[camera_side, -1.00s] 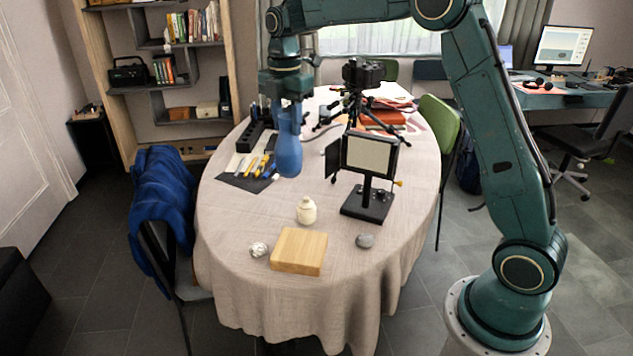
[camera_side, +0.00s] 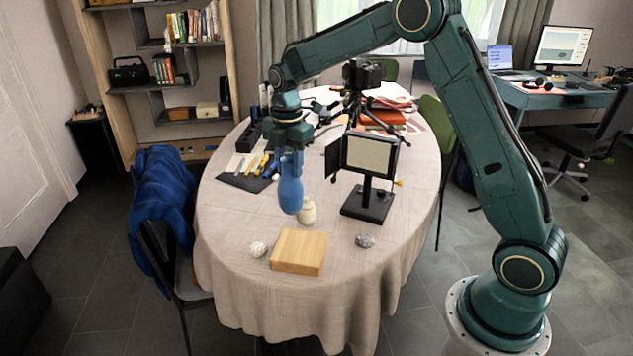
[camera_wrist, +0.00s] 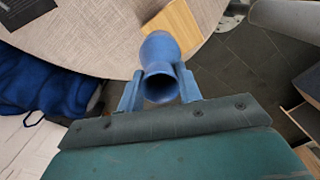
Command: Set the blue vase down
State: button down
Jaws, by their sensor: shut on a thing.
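The blue vase (camera_side: 290,190) hangs upright under my gripper (camera_side: 290,155) in the side view. My gripper is shut on its neck. The vase overlaps part of the small cream jar (camera_side: 307,212) in this view; whether its base touches the cloth I cannot tell for sure. In the wrist view the vase (camera_wrist: 158,52) shows its open mouth between the two fingers of my gripper (camera_wrist: 160,88). The round table (camera_side: 225,225) has a beige cloth.
A wooden block (camera_side: 298,252) lies at the table's near side, with a whitish stone (camera_side: 258,249) and a grey stone (camera_side: 365,241) beside it. A framed panel on a stand (camera_side: 368,165) is to the right. A camera tripod (camera_side: 365,100) stands behind. Pens (camera_side: 255,165) lie on a dark sheet.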

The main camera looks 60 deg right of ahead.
aim_at(290, 181)
notch_tip(290, 181, down, 5)
jog(key=shift+f, duration=2.3)
jog(key=c, duration=1)
grip_release()
jog(key=shift+o, duration=0.2)
notch_tip(290, 181, up, 11)
jog(key=shift+r, duration=0.65)
